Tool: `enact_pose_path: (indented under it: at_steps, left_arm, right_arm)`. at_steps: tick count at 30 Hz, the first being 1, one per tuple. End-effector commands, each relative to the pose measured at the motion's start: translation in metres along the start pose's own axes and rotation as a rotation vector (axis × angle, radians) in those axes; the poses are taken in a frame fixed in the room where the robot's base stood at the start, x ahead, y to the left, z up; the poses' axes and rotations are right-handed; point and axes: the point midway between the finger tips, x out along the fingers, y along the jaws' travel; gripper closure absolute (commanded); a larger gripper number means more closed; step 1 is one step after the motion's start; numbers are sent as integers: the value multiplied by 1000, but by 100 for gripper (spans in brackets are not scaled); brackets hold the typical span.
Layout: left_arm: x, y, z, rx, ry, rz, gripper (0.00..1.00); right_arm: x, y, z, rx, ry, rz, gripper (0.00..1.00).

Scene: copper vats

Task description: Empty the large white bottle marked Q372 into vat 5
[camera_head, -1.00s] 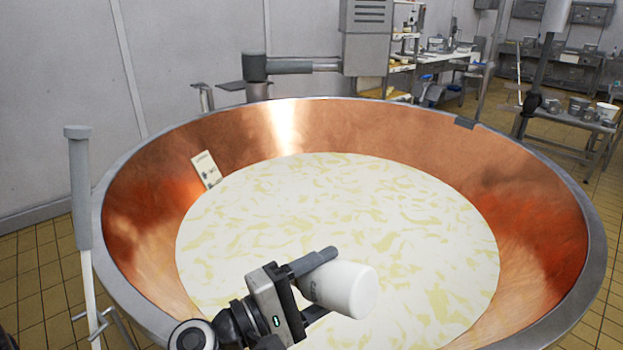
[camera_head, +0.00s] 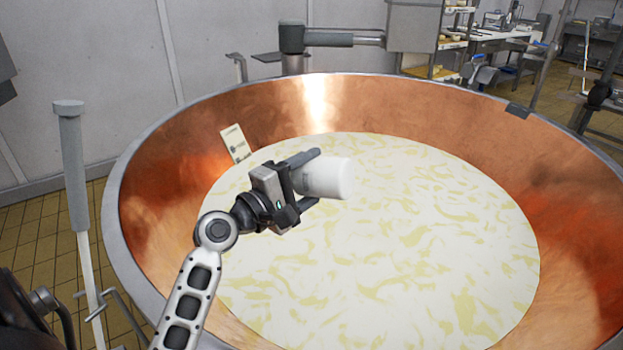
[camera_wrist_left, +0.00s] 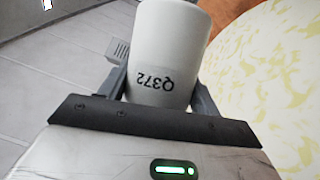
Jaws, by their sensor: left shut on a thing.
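The large white bottle (camera_head: 328,178) lies tilted nearly on its side in my left gripper (camera_head: 310,177), above the contents of the copper vat (camera_head: 375,95). In the left wrist view the bottle (camera_wrist_left: 165,45) shows the label Q372, upside down, and my left gripper's fingers (camera_wrist_left: 160,92) are shut around it. The vat holds a white liquid (camera_head: 400,240) with yellowish patches. No stream from the bottle is visible, and its mouth cannot be made out. No vat number is readable. My right gripper is not in view.
A small printed card (camera_head: 236,144) is on the vat's inner left wall. A grey upright post with a handle (camera_head: 71,170) stands left of the vat. A grey jointed arm (camera_head: 335,38) is behind the rim. Shelves and a worktable (camera_head: 500,40) are at the back right.

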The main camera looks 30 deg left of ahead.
Motion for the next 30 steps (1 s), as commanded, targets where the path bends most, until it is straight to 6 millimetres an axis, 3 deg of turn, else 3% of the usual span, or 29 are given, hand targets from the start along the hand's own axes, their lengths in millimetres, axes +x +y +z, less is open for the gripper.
enact_pose_path:
  at_steps: [6, 17, 21, 30]
  left_arm:
    - [1, 14, 3, 406, -2, -163, 72]
    - [2, 20, 7, 1209, -1, -487, 72]
    - [1, 24, 8, 1463, 3, -595, 72]
    - [1, 28, 8, 1645, 2, -677, 72]
  right_arm:
    - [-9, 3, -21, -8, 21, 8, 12]
    - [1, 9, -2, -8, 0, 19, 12]
    - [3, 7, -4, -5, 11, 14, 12]
    - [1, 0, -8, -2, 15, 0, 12]
